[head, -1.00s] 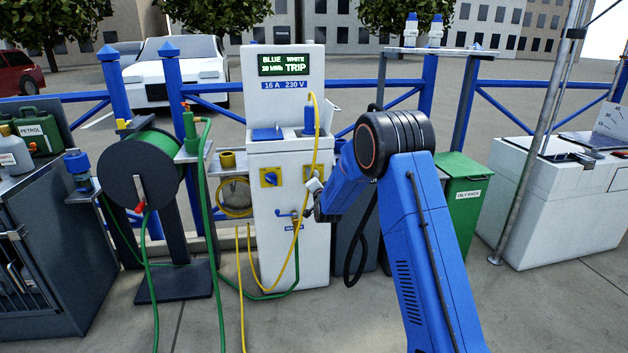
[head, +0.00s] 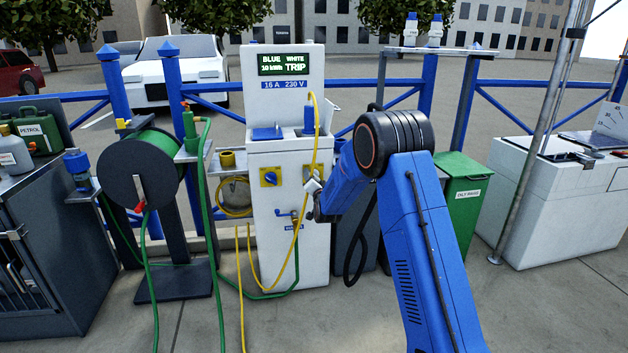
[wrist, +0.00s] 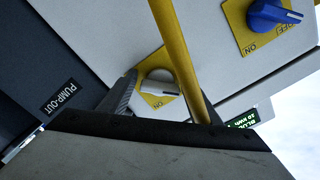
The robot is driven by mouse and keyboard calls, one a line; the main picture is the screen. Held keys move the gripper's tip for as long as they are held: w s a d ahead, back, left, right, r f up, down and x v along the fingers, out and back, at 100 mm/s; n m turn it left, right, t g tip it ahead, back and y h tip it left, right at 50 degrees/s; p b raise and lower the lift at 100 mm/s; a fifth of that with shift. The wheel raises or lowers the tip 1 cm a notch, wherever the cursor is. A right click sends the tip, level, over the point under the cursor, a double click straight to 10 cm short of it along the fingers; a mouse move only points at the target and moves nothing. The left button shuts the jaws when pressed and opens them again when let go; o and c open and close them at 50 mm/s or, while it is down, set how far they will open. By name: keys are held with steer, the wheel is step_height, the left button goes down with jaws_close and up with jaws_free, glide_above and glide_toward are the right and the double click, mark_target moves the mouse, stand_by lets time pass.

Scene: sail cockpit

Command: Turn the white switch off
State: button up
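The white switch (wrist: 160,88) is a rotary knob on a yellow plate, seen upside down in the wrist view. "ON" is legible on its plate; any other marking is hidden. My gripper (wrist: 163,100) is at the knob, with one dark finger to its left and the other partly behind the yellow cable to its right. The fingers stand apart with the knob between them; I cannot tell whether they touch it. In the head view my arm partly covers the switch's plate (head: 310,173).
A yellow cable (wrist: 176,50) crosses close beside the switch. A blue switch (wrist: 272,15) on its own yellow plate is nearby. The white pedestal (head: 265,220) stands between a hose reel (head: 122,178) and a green bin (head: 463,205). Open paving lies in front.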

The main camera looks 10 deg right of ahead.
steer(key=shift+o, duration=0.2)
steer(key=s, duration=1.7)
steer(key=shift+s, duration=0.2)
steer(key=shift+r, duration=0.15)
steer(key=s+d+r+n+g, duration=0.25)
steer(key=s+r, duration=0.25)
steer(key=s, duration=0.5)
steer(key=s+d+r+n+g, duration=0.15)
steer(key=s+r+g, duration=0.25)
steer(key=s, duration=0.6)
steer(key=s+d+n+g, duration=0.1)
steer(key=s+n+g, duration=0.1)
steer(key=s, duration=1.6)
steer(key=s+d+f+n+g, duration=0.1)
steer(key=s+g, duration=0.3)
steer(key=s, duration=1.4)
steer(key=shift+s+d+f+n+g, duration=0.15)
steer(key=shift+d+f+n+g, duration=0.15)
steer(key=shift+d+n, duration=0.5)
